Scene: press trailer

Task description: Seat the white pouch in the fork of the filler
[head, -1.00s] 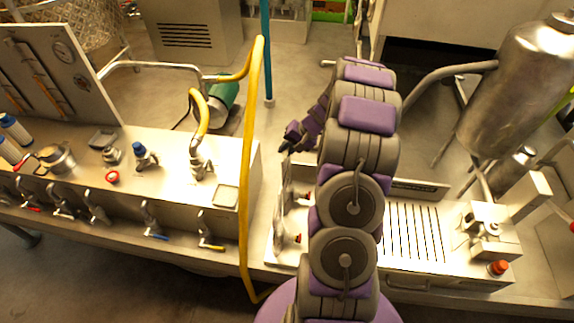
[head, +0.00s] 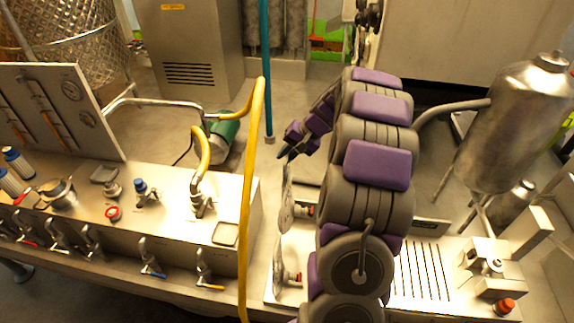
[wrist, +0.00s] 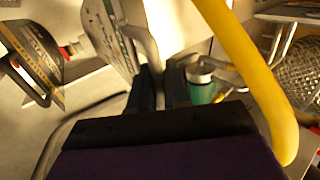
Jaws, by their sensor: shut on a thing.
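My gripper (head: 290,148) is shut on the white pouch (head: 286,203), which hangs below the fingers and shows as a thin, nearly edge-on pale sheet. In the wrist view the two dark fingers (wrist: 162,88) point up, and the pouch's printed pale face (wrist: 108,35) is just above and left of them. The filler (head: 280,292) is the steel station to the left of and behind my arm, with red-tipped fittings (head: 305,210) beside the pouch. I cannot make out the fork clearly; my arm hides part of the station. I cannot tell whether the pouch touches the filler.
A yellow hose (head: 249,180) rises just left of the pouch. A steel bench with valves (head: 150,255) is at the left. A slotted drain plate (head: 424,275), a red button (head: 504,306) and a steel tank (head: 515,125) are at the right.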

